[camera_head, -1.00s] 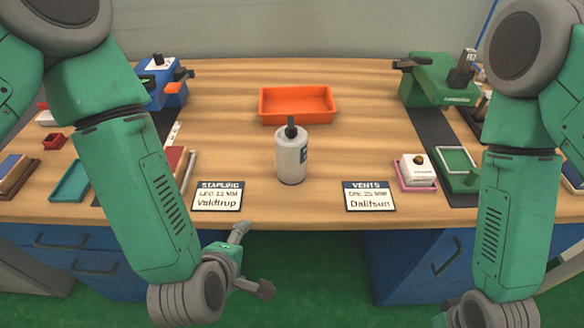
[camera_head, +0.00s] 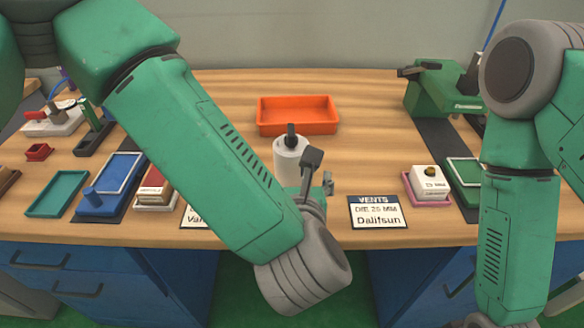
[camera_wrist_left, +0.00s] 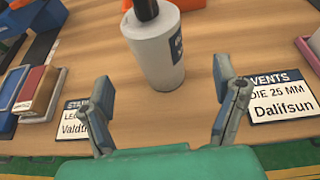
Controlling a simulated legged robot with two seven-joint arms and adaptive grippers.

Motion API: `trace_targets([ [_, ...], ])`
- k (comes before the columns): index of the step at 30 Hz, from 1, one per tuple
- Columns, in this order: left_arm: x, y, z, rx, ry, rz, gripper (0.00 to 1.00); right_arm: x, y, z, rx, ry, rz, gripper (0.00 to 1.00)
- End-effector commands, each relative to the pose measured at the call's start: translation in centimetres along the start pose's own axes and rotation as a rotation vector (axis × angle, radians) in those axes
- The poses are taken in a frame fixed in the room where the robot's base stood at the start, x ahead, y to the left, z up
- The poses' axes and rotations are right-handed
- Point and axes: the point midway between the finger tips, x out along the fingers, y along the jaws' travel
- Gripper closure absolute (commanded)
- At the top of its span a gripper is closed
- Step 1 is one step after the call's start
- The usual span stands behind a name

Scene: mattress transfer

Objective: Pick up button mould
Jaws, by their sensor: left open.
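My right gripper is out of view.
An orange tray (camera_head: 297,116) lies behind the bottle. A green press (camera_head: 440,88) is at the back right. Small trays and blocks line the left side, including a teal tray (camera_head: 60,194).

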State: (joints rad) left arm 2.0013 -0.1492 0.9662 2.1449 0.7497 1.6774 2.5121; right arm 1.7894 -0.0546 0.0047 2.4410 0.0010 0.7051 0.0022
Motion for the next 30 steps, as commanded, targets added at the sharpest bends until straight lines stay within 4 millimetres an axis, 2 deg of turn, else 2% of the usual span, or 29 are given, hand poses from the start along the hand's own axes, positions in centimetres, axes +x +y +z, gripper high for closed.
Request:
trace_targets([
  [3,2.1,0.0,0.0,0.001,-0.001,0.001,0.18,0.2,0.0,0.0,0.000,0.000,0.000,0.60],
  [11,4.1,0.0,-0.1,0.004,-0.001,0.000,0.18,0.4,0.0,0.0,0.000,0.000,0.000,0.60],
  [19,7.9,0.2,-0.5,0.004,-0.002,0.000,0.18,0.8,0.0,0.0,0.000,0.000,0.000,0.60],
  [22,8.5,0.2,-0.5,0.004,-0.001,-0.001,0.18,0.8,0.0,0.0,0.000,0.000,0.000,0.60],
  [29,8.6,0.2,-0.5,0.004,0.000,-0.001,0.18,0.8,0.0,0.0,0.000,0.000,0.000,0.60],
  [30,8.6,0.2,-0.5,0.004,0.000,-0.001,0.32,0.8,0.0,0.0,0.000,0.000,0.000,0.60],
])
